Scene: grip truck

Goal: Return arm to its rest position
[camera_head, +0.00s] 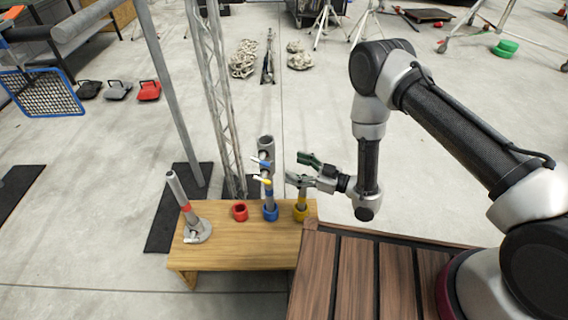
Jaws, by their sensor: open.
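My arm reaches in from the right, bent over the dark slatted platform. My gripper (303,168) is open at the right end of the small wooden table (245,255). It is close to a grey clamp-like piece standing in the yellow ring (301,212). I cannot tell whether the fingers touch that piece. The blue ring (270,213) holds an upright piece with blue and yellow handles (263,180). The red ring (239,212) is empty.
A lattice truss (220,100) and a grey pole (172,90) rise behind the table. Weights (149,91) and coiled rope (243,60) lie on the floor. Open concrete floor lies behind my arm.

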